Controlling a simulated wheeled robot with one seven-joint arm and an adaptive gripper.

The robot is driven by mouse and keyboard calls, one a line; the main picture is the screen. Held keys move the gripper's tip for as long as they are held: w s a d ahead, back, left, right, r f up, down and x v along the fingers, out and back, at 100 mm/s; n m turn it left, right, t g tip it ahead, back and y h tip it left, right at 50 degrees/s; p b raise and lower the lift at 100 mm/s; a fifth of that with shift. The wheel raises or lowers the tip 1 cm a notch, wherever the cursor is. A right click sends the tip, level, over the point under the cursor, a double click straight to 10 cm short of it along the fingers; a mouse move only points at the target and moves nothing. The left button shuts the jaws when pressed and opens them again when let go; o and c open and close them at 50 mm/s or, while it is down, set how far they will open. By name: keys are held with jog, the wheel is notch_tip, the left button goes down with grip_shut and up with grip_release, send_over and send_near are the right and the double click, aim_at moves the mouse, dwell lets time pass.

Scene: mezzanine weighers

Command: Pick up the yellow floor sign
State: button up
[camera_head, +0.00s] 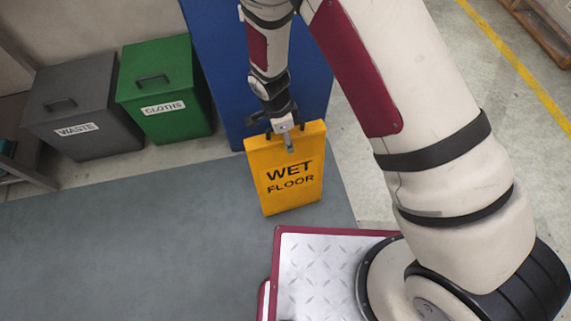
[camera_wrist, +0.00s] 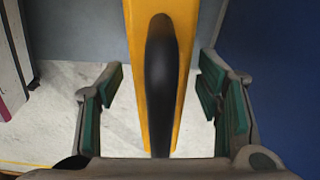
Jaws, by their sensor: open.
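The yellow floor sign (camera_head: 291,185) reads "WET FLOOR" and stands upright on the grey floor in front of a blue cabinet. My gripper (camera_head: 283,140) is at the top edge of the sign. In the wrist view the sign (camera_wrist: 133,30) is seen from above as a narrow yellow strip with a black handle (camera_wrist: 161,85) along it. My gripper (camera_wrist: 158,95) is open, with one green-padded finger on each side of the sign and a visible gap on both sides. Whether the fingers reach below the handle is hard to tell.
The blue cabinet (camera_head: 215,50) stands right behind the sign. A green cloths bin (camera_head: 165,85) and a grey waste bin (camera_head: 80,105) are to the left. A pallet (camera_head: 540,35) lies at the top right. The grey floor (camera_head: 130,250) at the left is clear.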

grip_shut()
jog(key=shift+r, duration=0.15)
dwell(0.4)
